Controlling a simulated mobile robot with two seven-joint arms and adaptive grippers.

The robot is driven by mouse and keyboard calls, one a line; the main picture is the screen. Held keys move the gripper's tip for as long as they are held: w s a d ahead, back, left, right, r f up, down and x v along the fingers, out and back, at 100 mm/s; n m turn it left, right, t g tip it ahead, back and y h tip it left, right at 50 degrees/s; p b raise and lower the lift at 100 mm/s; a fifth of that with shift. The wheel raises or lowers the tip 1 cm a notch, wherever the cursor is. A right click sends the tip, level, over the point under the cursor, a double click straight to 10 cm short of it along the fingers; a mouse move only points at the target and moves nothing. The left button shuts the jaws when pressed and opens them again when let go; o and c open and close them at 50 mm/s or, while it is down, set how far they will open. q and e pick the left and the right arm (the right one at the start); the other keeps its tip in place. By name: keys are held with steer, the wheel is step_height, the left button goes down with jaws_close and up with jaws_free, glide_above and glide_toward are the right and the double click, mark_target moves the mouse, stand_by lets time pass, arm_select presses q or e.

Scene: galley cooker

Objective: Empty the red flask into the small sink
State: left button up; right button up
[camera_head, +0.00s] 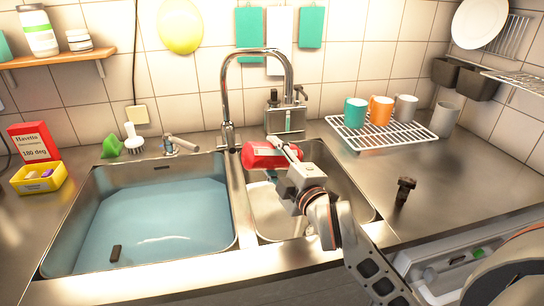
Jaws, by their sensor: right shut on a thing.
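The red flask (262,155) is tipped onto its side, nearly level, over the back part of the small sink (345,180), the right-hand basin. My right gripper (288,152) is shut on the flask near its right end and holds it above the basin. The flask's left end points toward the divider between the basins. A small pale patch shows just below the flask; I cannot tell if it is liquid. My gripper and wrist hide part of the small sink. My left gripper is not in view.
The large sink (84,215) on the left holds bluish water. A chrome tap (225,105) arches close behind the flask. A drying rack (380,133) with mugs stands back right. A small dark object (404,188) stands on the otherwise clear right counter.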

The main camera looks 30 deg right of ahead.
stand_by(0.3)
steer(key=shift+d+r+m, duration=0.1)
steer(key=shift+r+m, duration=0.1)
steer(key=shift+m, duration=0.2)
stand_by(0.6)
steer(key=shift+d+r+m+b, duration=0.1)
steer(key=shift+d+m+b, duration=0.05)
steer(key=shift+m+b, duration=0.3)
steer(key=shift+d+r+m, duration=0.1)
steer(key=shift+m, duration=0.25)
stand_by(0.6)
